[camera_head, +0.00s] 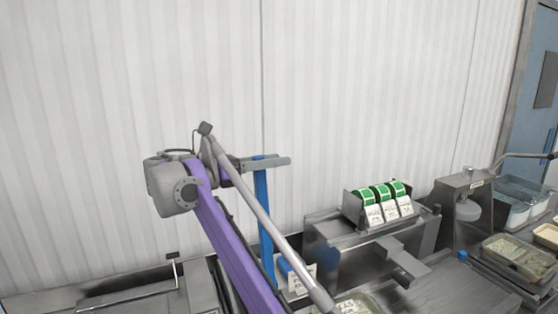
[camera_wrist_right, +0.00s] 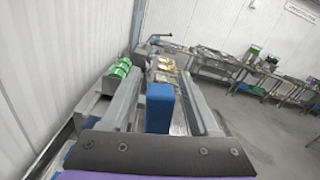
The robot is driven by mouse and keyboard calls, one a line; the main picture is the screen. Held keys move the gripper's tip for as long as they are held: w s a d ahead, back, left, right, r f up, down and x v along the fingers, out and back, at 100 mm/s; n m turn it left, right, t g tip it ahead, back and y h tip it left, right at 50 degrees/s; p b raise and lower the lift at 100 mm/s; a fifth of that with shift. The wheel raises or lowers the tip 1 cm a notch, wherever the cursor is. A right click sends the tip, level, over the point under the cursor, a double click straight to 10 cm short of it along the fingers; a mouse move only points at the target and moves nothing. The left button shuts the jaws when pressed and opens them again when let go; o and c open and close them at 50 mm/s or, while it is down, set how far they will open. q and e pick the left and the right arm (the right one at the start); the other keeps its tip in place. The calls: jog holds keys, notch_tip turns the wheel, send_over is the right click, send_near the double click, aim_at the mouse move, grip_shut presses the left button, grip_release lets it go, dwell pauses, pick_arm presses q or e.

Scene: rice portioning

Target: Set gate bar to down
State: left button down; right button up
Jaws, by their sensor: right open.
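The gripper is open and holds nothing visible. My left gripper is out of view.
Green label rolls (camera_head: 380,192) stand on a steel unit (camera_head: 335,232) to the right. Food trays (camera_head: 517,255) lie farther right. A ribbed white wall (camera_head: 120,90) runs close behind. Benches (camera_wrist_right: 235,65) and open floor (camera_wrist_right: 265,125) show in the right wrist view.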

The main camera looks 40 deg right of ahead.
jog(key=shift+a, duration=0.15)
jog(key=shift+w, duration=0.1)
jog(key=shift+c, duration=1)
grip_shut()
